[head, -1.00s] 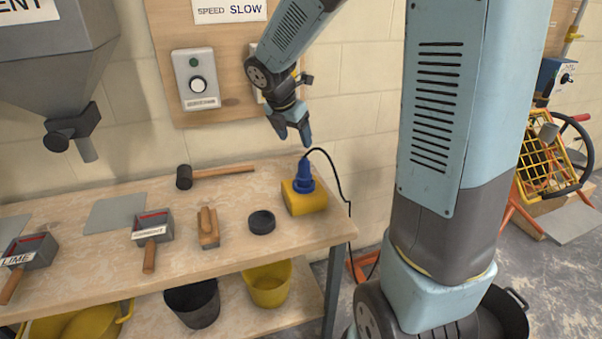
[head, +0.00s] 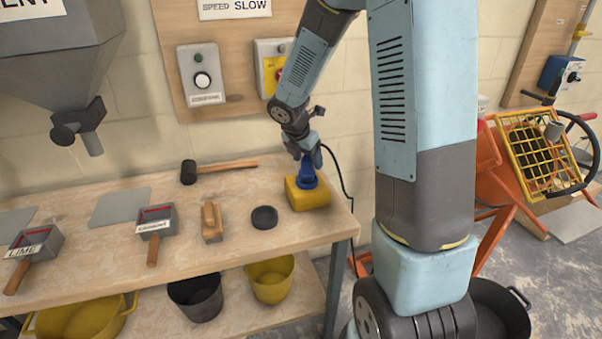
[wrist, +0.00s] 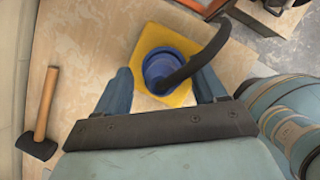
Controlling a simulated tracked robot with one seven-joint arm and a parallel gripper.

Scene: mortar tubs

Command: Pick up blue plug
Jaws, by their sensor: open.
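The blue plug (head: 306,180) stands upright on a yellow block (head: 310,199) at the right end of the bench, with a black cable leaving its top. My gripper (head: 309,158) is open just above the plug, pointing down. In the wrist view the blue plug (wrist: 160,70) shows on the yellow block (wrist: 181,97), a little beyond and between the two blue fingers of my gripper (wrist: 163,88). The cable (wrist: 205,55) curves up toward the right finger. I cannot tell whether the fingers touch the plug.
A black puck (head: 264,217), a wooden float (head: 211,222) and a mallet (head: 220,167) lie left of the block. Scoops marked cement (head: 156,222) and lime (head: 36,246) lie farther left. The board with switches (head: 201,75) is behind.

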